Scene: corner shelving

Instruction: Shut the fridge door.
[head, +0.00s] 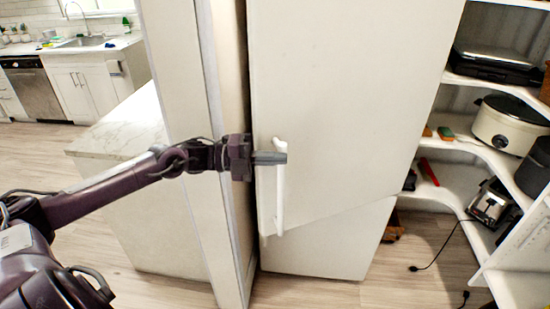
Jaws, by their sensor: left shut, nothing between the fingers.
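The white fridge door (345,110) fills the middle of the head view, with a vertical white handle (279,205) near its left edge. Its bottom edge slants against the lower fridge front (325,245), with the handle side standing out, so the door looks ajar. My left gripper (283,158) reaches in from the left across the door's left edge. Its fingers are shut and empty, and overlap the upper end of the handle in the picture. I cannot tell whether they touch the handle or door. The fridge inside is hidden. My right gripper is not in view.
A pale wall panel (185,100) stands left of the fridge, beside a marble-topped counter (125,125). White corner shelves (450,160) on the right hold a slow cooker (508,122) and a toaster (492,205). A cord lies on the floor. Wood floor (310,293) shows in front.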

